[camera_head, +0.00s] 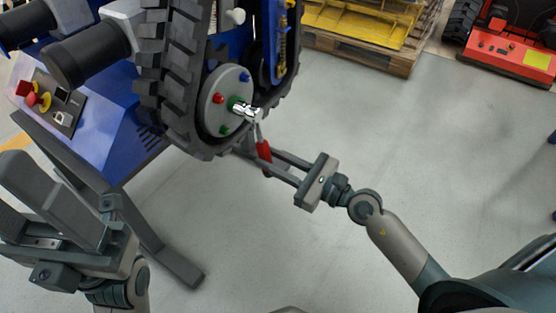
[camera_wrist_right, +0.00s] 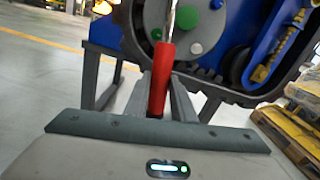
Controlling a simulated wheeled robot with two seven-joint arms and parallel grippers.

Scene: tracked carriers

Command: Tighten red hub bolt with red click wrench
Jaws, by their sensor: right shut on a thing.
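The red click wrench has a red handle (camera_head: 263,151) and a bright silver head (camera_head: 246,111). My right gripper (camera_head: 256,160) is shut on the red handle, which also shows in the right wrist view (camera_wrist_right: 160,82). The wheel hub (camera_head: 207,118) carries a red bolt (camera_head: 218,98) on its left, a blue bolt (camera_head: 244,77) and a green bolt (camera_head: 225,130). The wrench head appears over the green centre piece, right of the red bolt; I cannot tell whether it touches. My left gripper (camera_head: 40,190) is at lower left, its jaw opening unclear.
A black treaded track (camera_head: 165,90) surrounds the hub. A blue console with buttons (camera_head: 45,100) stands at left on a dark stand. A pallet with yellow parts (camera_head: 370,50) and a red machine (camera_head: 505,50) are at the back. The floor at right is clear.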

